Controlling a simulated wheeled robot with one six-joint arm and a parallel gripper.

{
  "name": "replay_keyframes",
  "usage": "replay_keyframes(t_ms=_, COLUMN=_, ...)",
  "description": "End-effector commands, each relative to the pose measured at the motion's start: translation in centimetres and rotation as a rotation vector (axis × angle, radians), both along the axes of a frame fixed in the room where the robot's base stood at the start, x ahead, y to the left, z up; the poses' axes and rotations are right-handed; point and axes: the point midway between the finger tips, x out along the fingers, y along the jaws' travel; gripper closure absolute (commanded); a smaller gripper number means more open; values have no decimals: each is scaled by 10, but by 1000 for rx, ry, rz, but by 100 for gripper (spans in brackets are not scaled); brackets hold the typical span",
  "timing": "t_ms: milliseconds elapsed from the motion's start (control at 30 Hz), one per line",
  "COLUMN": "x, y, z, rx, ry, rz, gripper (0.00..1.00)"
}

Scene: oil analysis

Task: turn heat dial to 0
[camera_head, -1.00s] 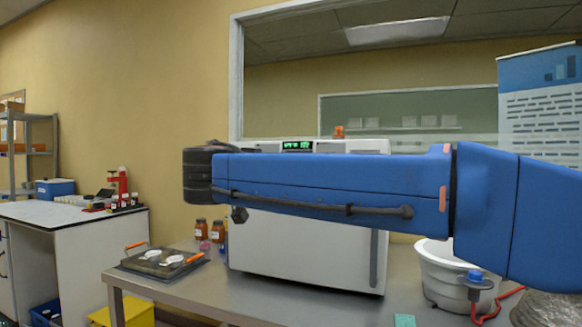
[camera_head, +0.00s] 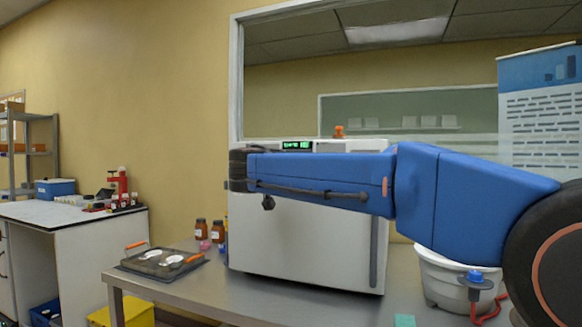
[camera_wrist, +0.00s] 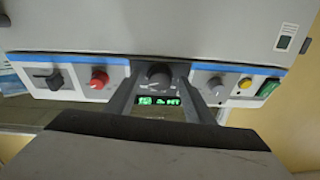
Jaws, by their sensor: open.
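The control panel of a white appliance fills the wrist view. A dark grey dial (camera_wrist: 158,75) sits at its middle, beside a lit green display (camera_wrist: 158,100). My gripper (camera_wrist: 158,70) is open, with one finger on each side of this dial. I cannot tell whether the fingers touch it. The dial's marks are too small to read, and no label shows which knob is for heat. In the head view the appliance (camera_head: 300,245) stands on the bench, partly hidden by my blue arm; my gripper's fingers are not visible there.
Beside the dial are a red knob (camera_wrist: 98,79), a black switch (camera_wrist: 48,79), a grey knob (camera_wrist: 215,84) and a yellow button (camera_wrist: 245,84). A tray (camera_head: 162,262) and brown bottles stand left of the appliance, a white tub (camera_head: 445,280) right.

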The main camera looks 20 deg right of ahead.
Motion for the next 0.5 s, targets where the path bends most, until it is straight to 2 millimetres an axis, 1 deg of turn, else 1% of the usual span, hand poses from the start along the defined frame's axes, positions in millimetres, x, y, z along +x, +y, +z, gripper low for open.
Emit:
replay_keyframes(t_ms=333, x=3, y=-2, z=0, rx=0, ry=0, rz=0, gripper=52)
replay_keyframes(t_ms=367, x=3, y=-2, z=0, rx=0, ry=0, rz=0, gripper=59)
replay_keyframes(t_ms=400, x=3, y=-2, z=0, rx=0, ry=0, rz=0, gripper=69)
replay_keyframes(t_ms=467, x=3, y=-2, z=0, rx=0, ry=0, rz=0, gripper=83)
replay_keyframes(t_ms=500, x=3, y=-2, z=0, rx=0, ry=0, rz=0, gripper=92)
